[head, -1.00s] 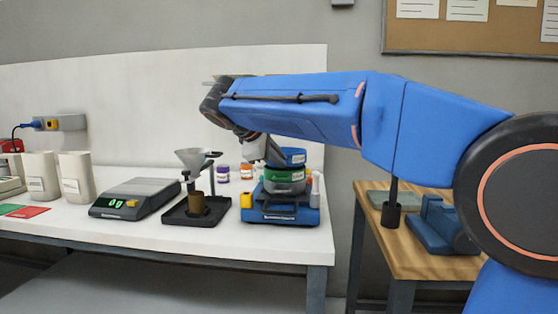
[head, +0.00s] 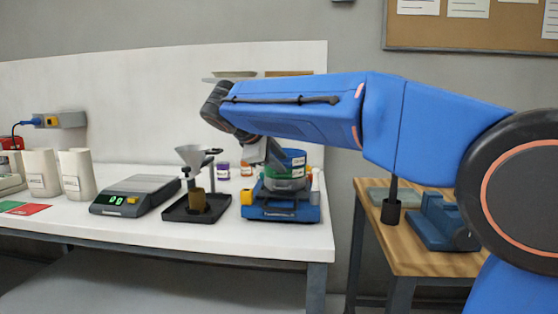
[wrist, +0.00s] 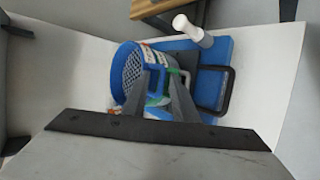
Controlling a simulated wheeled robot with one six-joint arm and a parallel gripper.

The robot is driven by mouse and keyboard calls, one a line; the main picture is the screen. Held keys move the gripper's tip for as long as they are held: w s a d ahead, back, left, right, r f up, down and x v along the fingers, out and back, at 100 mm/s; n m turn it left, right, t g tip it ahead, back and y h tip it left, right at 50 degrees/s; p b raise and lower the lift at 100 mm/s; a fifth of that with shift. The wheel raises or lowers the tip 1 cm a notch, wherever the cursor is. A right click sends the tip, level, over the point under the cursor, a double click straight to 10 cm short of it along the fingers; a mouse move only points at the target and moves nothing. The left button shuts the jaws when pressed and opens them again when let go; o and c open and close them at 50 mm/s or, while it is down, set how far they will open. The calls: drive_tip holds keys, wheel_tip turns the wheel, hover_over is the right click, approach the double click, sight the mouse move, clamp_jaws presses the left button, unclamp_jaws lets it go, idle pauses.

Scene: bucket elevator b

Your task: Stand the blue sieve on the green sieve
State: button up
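The blue sieve (head: 294,158) is a short round pan with a light label. It stands in line above the green sieve (head: 287,184), on the blue shaker base. I cannot tell whether it rests fully on it. My gripper (head: 277,160) is at the left front of the blue sieve. In the wrist view the blue sieve (wrist: 118,75) shows its mesh and blue rim. There the two dark fingers of my gripper (wrist: 161,88) stand apart with a blue part between them; whether they press on it is unclear. The green sieve is mostly hidden there.
The blue shaker base (head: 282,212) carries the sieves near the bench's right end. A white-capped post (head: 315,184) stands close at their right. A funnel stand (head: 195,185) and a scale (head: 134,195) are to the left. Small jars (head: 224,171) stand behind.

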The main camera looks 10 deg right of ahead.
drive_tip(key=v, duration=1.2)
drive_tip(key=shift+r, duration=0.6)
drive_tip(key=shift+d, duration=0.1)
drive_tip(key=s+d+f+m+g+y, duration=0.35)
drive_tip(key=s+d+f, duration=0.75)
drive_tip(key=d+f, duration=0.45)
drive_tip(key=s+d+f+m+y, duration=0.2)
drive_tip(key=s+f+m, duration=0.2)
drive_tip(key=s+f, duration=0.5)
drive_tip(key=s+d+f+m+y, duration=0.2)
drive_tip(key=s+f+m, duration=0.3)
drive_tip(key=s+f, duration=0.5)
wheel_tip(320, 180, down, 4)
drive_tip(key=shift+s+d+f+t, duration=0.15)
drive_tip(key=shift+s+d+t, duration=0.05)
drive_tip(key=shift+d+t, duration=0.2)
